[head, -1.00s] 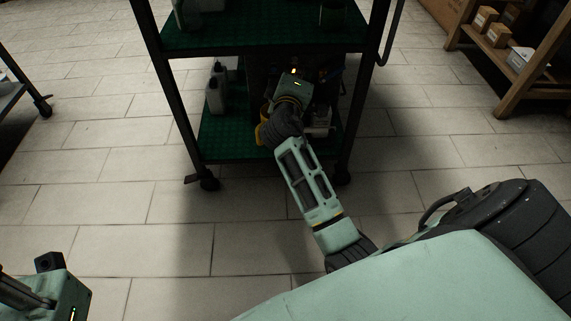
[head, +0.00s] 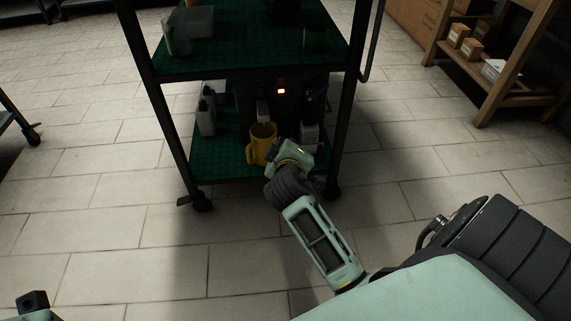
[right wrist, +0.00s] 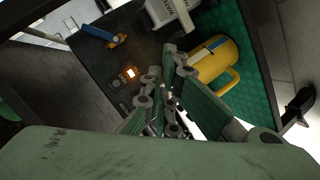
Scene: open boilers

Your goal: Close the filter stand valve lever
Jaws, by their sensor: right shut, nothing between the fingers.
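A small fitting with a blue handle (right wrist: 118,40) shows in the right wrist view, against the dark boiler front; I cannot tell for certain that it is the filter stand valve lever. A white device with a bar-like part (right wrist: 172,12) is at the top of that view. It also shows in the head view (head: 310,136), right of the yellow mug. My right gripper (right wrist: 168,88) is shut and empty, in front of the boiler and apart from the blue handle. In the head view its fingers are hidden. Of my left arm only a small part shows at the bottom left.
The yellow mug (head: 262,143) stands on the cart's green lower shelf (head: 225,165), close to my right wrist; it also shows in the right wrist view (right wrist: 217,62). White bottles (head: 206,115) stand left of it. The upper shelf (head: 240,62) overhangs the boiler.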

